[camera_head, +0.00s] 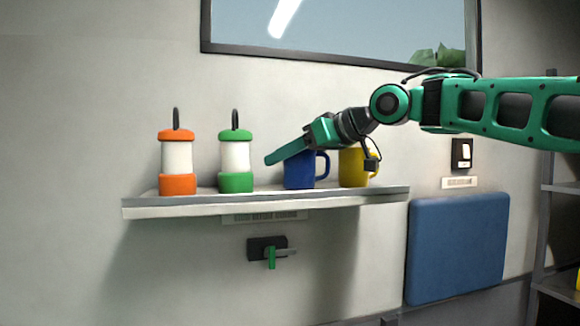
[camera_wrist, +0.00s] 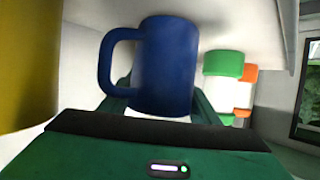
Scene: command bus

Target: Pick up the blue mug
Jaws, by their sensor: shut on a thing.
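The blue mug (camera_head: 300,174) stands upright on the wall shelf (camera_head: 140,206), between the green lantern and the yellow mug. Its handle points right in the head view. In the wrist view the blue mug (camera_wrist: 168,68) fills the middle, with its handle to the left. My gripper (camera_head: 288,152) reaches in from the right, with its green fingers at the upper part of the mug. It is shut on the blue mug, with a green finger part (camera_wrist: 203,105) showing beside the mug in the wrist view. The far finger is mostly hidden.
A yellow mug (camera_head: 352,168) stands close on the right of the blue mug. A green lantern (camera_head: 235,183) and an orange lantern (camera_head: 177,184) stand to the left. The window (camera_head: 340,30) is above. A blue panel (camera_head: 456,248) hangs at lower right.

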